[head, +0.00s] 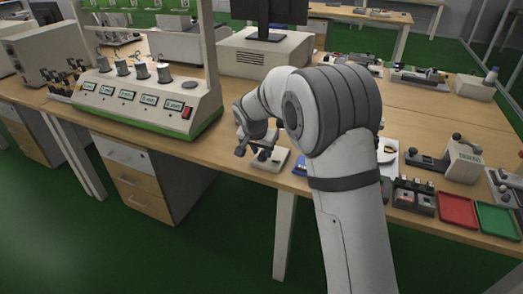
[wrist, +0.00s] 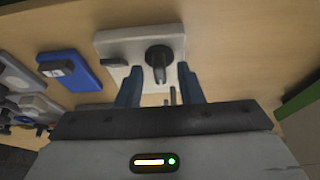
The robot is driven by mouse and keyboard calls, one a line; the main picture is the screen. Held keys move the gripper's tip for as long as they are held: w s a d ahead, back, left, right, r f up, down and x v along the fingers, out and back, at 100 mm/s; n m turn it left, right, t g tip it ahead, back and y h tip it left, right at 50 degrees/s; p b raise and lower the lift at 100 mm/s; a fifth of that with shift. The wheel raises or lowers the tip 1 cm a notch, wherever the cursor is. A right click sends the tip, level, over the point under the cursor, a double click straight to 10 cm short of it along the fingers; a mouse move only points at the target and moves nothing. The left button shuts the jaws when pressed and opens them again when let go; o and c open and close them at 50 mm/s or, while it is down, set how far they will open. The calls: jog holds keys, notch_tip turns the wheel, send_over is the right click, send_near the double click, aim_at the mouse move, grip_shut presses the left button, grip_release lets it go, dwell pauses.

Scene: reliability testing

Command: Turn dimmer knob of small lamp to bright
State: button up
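A black dimmer knob (wrist: 157,54) with a grey bar-shaped grip stands on a pale box (wrist: 112,42) in the wrist view. The box also shows in the head view (head: 275,163), near the table's front edge, partly hidden by my gripper. My gripper (wrist: 160,69) is open, one finger on each side of the knob's grip, with visible gaps on both sides. In the head view my gripper (head: 254,148) is low over the box. I cannot make out a lit lamp or read the knob's setting.
A blue device (wrist: 68,70) lies left of the box in the wrist view. A large test console (head: 150,100) with several knobs stands left on the wooden table (head: 425,95). Red (head: 458,211) and green (head: 497,218) trays are at right. Bare wood shows beside the box.

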jog(key=shift+c, duration=0.4)
grip_shut()
jog(key=n, duration=0.2)
jog(key=n+y+p, duration=0.1)
jog(key=shift+d+r+n+y, duration=0.1)
jog(key=shift+r+n+y, duration=0.05)
jog(key=shift+n+y, duration=0.2)
jog(key=shift+n+y+p, duration=0.25)
jog(key=shift+n+p, duration=0.45)
jog(key=shift+n, duration=0.25)
jog(key=shift+o, duration=0.4)
grip_release()
